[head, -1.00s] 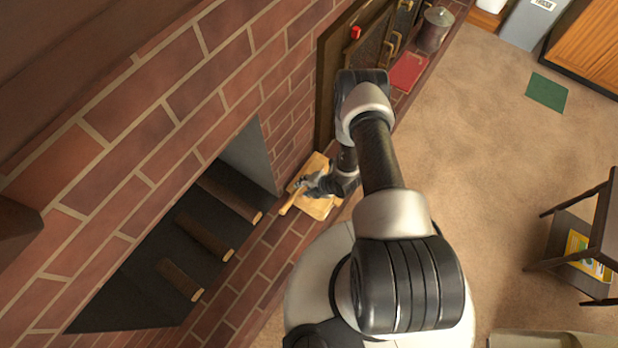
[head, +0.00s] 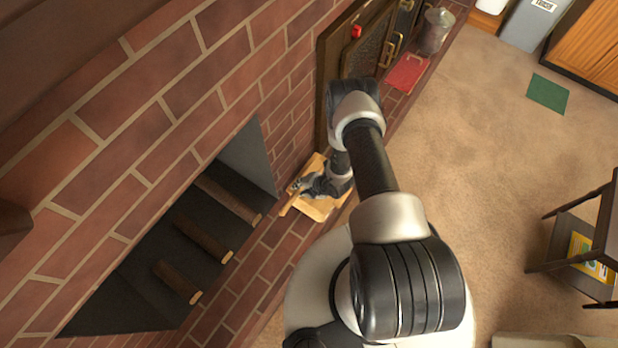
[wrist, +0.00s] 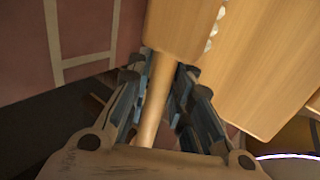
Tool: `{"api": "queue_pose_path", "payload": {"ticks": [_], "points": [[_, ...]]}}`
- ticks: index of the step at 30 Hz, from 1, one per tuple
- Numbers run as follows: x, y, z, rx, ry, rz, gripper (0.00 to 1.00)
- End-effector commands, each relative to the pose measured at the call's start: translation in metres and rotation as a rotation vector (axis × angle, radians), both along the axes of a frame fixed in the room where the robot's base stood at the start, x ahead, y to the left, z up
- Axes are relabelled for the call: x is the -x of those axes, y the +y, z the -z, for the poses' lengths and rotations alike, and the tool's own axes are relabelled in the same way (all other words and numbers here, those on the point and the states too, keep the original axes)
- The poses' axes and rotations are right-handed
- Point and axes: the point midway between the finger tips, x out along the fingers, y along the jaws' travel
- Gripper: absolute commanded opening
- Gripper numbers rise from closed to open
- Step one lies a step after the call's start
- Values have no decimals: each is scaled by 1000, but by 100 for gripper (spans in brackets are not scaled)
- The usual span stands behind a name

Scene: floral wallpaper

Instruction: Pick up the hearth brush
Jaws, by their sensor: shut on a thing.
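The hearth brush has a pale wooden handle and head with a few white bristle tufts. In the wrist view the brush (wrist: 187,28) points away from me, its handle running back between my fingers. My gripper (wrist: 160,78) is shut on the handle, one finger on each side. In the head view my gripper (head: 309,187) is low by the brick hearth, and part of the brush (head: 288,205) sticks out to its left. My gripper hides the rest. I cannot tell whether the brush touches the wooden board under it.
The wooden board (head: 321,210) lies on the brick ledge (head: 268,262) beside the firebox with several logs (head: 203,237). Farther along are a red item (head: 408,72) and a metal canister (head: 435,32). A dark side table (head: 590,240) stands right. Carpet between is clear.

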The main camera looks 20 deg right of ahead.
Motion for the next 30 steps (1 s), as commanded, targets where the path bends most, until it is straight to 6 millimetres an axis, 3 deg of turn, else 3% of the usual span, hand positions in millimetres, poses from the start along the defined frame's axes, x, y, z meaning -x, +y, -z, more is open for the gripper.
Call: {"api": "queue_pose_path", "payload": {"ticks": [11,17,23,30], "points": [[0,0,-1,0,-1,1,0],[-1,0,-14,1,-2,0,0],[-2,0,-51,0,-4,-1,0],[-2,0,-124,0,-4,-1,0]]}}
